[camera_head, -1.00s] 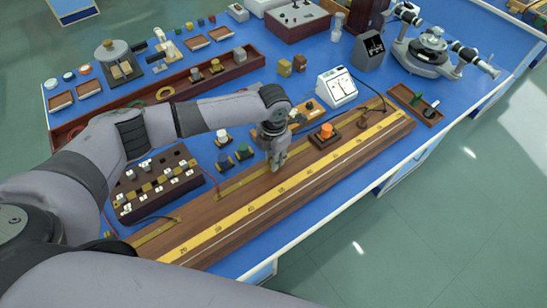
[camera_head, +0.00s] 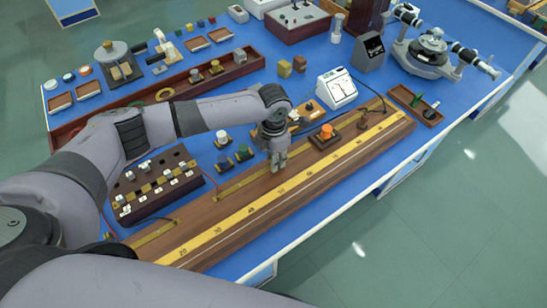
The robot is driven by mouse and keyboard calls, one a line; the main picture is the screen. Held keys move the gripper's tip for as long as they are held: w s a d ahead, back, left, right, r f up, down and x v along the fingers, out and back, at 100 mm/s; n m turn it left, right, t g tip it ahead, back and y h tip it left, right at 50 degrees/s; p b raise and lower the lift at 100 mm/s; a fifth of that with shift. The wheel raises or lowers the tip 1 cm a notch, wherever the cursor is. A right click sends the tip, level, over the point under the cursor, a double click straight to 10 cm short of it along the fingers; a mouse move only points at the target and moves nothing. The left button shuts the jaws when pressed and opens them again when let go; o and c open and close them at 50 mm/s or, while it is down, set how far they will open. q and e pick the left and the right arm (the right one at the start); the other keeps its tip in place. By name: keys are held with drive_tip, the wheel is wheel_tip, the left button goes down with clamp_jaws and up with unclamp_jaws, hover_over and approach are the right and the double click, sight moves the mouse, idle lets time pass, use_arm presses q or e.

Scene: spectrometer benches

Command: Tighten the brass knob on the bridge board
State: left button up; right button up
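The bridge board (camera_head: 330,168) is a long brown wooden board with a yellow scale, lying diagonally along the near edge of the blue bench. Brass strips (camera_head: 240,184) lie along its far side. My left gripper (camera_head: 278,168) points straight down over the board's far side, at the right end of a brass strip. Its fingertips are at or just above the board. I cannot make out the brass knob; it may be hidden behind or between the fingers. The finger gap is too small to read. My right gripper is out of view; only a grey arm link of mine crosses the bottom.
An orange-topped block (camera_head: 326,133) sits on the board to the right of the gripper. A white meter (camera_head: 337,88) stands behind. Small coloured-top terminals (camera_head: 224,160) stand beside the arm. The floor at right is clear.

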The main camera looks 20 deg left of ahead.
use_arm(q)
drive_tip(key=o, duration=0.3)
drive_tip(key=shift+f, duration=0.1)
wheel_tip(320, 180, up, 12)
idle(0.5)
drive_tip(key=shift+s, duration=0.1)
idle(0.4)
